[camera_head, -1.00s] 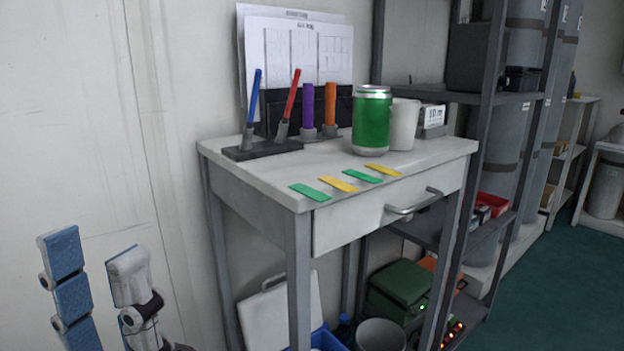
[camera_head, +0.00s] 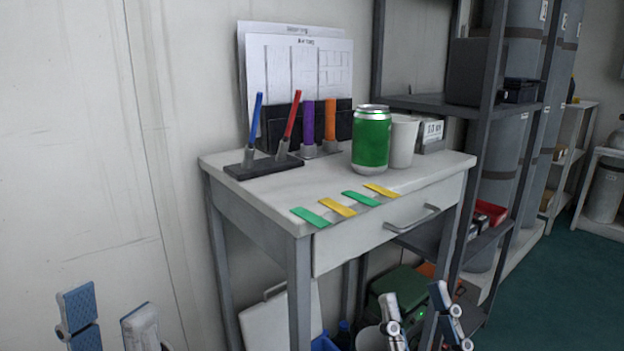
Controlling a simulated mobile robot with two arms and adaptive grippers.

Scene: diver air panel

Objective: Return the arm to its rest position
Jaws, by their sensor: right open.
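My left gripper (camera_head: 108,318) is at the bottom left, in front of the pale wall and apart from the table. Its two fingers stand upright and spread, with nothing between them. My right gripper (camera_head: 418,308) is at the bottom, right of centre, low in front of the table's right leg and the lower shelf. Its fingers are spread and hold nothing. The lower parts of both grippers are cut off by the picture's edge.
The white table (camera_head: 235,187) carries a green can (camera_head: 371,140), a white cup (camera_head: 402,142), a pen stand (camera_head: 262,164) and coloured strips (camera_head: 311,217). Its drawer handle (camera_head: 411,218) sticks out. A grey shelf (camera_head: 425,104) stands right. Green floor (camera_head: 550,290) is free at the right.

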